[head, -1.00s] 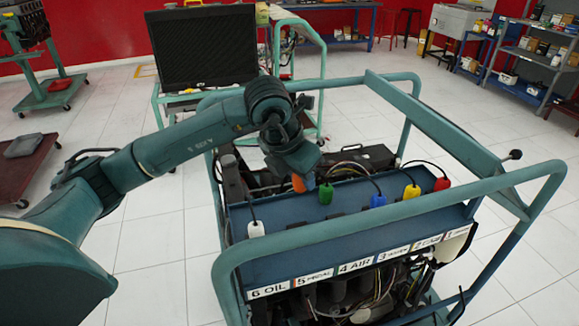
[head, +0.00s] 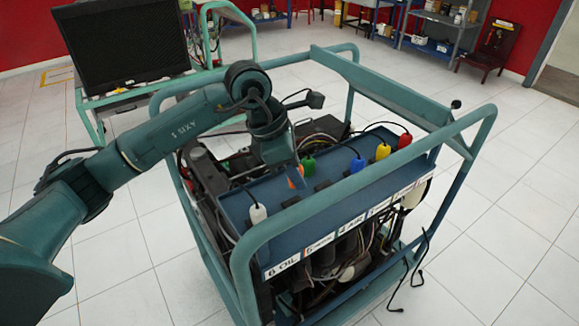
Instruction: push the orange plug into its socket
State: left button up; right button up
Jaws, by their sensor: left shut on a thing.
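The orange plug (head: 296,176) is at the tip of my left gripper (head: 292,170), above the blue panel (head: 340,193) on top of the engine trainer. My left gripper is shut on this plug. The gripper partly covers the plug, and I cannot tell whether the plug touches the panel. A black socket (head: 291,201) shows on the panel just below the plug. My right gripper is not in view.
A white plug (head: 258,213) stands left of the orange one; green (head: 309,166), blue (head: 357,164), yellow (head: 382,151) and red (head: 404,140) plugs stand to the right. The trainer's teal tube frame (head: 350,185) surrounds the panel. A monitor cart (head: 125,95) stands behind.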

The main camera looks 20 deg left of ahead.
pick_arm(q)
jog(key=shift+d+f, duration=0.1)
jog(key=shift+f, duration=0.4)
jog(key=shift+f+b, duration=0.65)
jog(key=shift+f, duration=0.05)
jog(key=shift+f+b, duration=1.1)
jog(key=shift+f, duration=0.4)
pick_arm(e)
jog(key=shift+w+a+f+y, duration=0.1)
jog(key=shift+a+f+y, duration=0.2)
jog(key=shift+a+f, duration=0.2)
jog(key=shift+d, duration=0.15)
pick_arm(q)
jog(key=shift+b, duration=0.4)
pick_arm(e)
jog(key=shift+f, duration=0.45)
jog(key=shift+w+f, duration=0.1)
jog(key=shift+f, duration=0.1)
pick_arm(q)
jog(key=shift+f+b, duration=0.3)
jog(key=shift+b, duration=0.2)
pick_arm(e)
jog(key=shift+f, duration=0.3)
